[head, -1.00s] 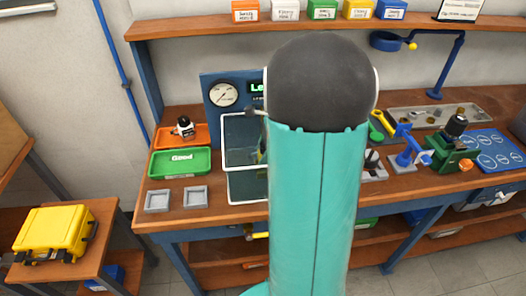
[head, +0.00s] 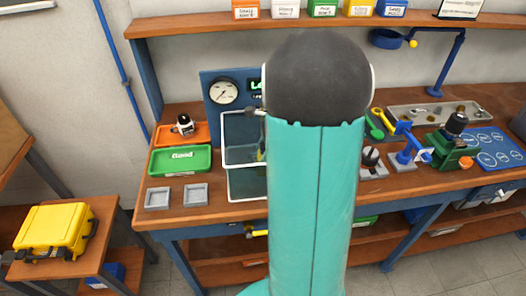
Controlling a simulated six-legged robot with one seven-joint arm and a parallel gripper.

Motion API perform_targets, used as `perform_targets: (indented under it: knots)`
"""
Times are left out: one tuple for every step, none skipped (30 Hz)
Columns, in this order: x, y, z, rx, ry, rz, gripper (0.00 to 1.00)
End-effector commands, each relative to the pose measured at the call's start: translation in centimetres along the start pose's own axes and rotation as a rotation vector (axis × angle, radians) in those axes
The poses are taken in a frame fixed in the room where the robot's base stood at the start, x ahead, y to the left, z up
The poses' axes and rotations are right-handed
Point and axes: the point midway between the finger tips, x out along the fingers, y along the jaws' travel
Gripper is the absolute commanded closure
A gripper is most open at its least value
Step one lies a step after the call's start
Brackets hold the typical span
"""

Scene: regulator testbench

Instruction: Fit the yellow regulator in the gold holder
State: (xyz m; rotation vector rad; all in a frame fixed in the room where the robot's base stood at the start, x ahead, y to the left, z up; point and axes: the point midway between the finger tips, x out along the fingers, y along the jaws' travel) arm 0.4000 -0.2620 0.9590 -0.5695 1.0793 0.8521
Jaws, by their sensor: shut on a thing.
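My own arm, a teal link with a dark rounded joint, fills the middle of the head view and hides the bench behind it. My gripper is not visible, and neither is anything it may hold. I cannot identify a gold holder. A green fixture (head: 452,154) with a black-topped part (head: 456,122) stands on the bench at the right.
On the bench (head: 215,221), an orange tray (head: 163,136) with a small black-and-white part (head: 184,124), a green tray (head: 180,161) and two grey square trays (head: 158,198) stand left. A gauge panel (head: 223,91) stands behind the tank. A yellow case (head: 52,228) sits on a side table.

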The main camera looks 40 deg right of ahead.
Motion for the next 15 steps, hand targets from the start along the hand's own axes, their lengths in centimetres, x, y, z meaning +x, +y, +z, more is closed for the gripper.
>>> perform_targets:
  knots:
    - [0.04, -0.02, 0.0, 0.0, 0.0, -0.001, 0.92]
    - [0.09, -0.02, -0.02, -0.001, 0.0, 0.0, 0.92]
    - [0.14, -0.02, -0.05, -0.001, 0.0, 0.0, 0.92]
    - [0.17, -0.02, -0.06, -0.001, 0.0, -0.001, 0.92]
    - [0.19, -0.02, -0.07, -0.001, 0.0, -0.001, 0.92]
    - [0.2, -0.03, -0.08, -0.001, 0.0, -0.001, 0.92]
    - [0.2, -0.03, -0.08, -0.001, 0.0, -0.001, 0.92]
    - [0.2, -0.03, -0.08, -0.001, 0.0, -0.001, 0.92]
    - [0.19, -0.03, -0.08, -0.001, 0.0, -0.001, 0.92]
    - [0.19, -0.03, -0.08, -0.001, 0.0, -0.001, 0.92]
    - [0.19, -0.03, -0.08, -0.001, 0.0, -0.001, 0.92]
    - [0.19, -0.03, -0.08, -0.001, 0.0, -0.001, 0.92]
    - [0.19, -0.03, -0.08, -0.001, 0.0, -0.001, 0.92]
    - [0.19, -0.03, -0.08, -0.001, 0.0, -0.001, 0.5]
    - [0.19, -0.02, -0.09, -0.001, 0.0, -0.001, 0.42]
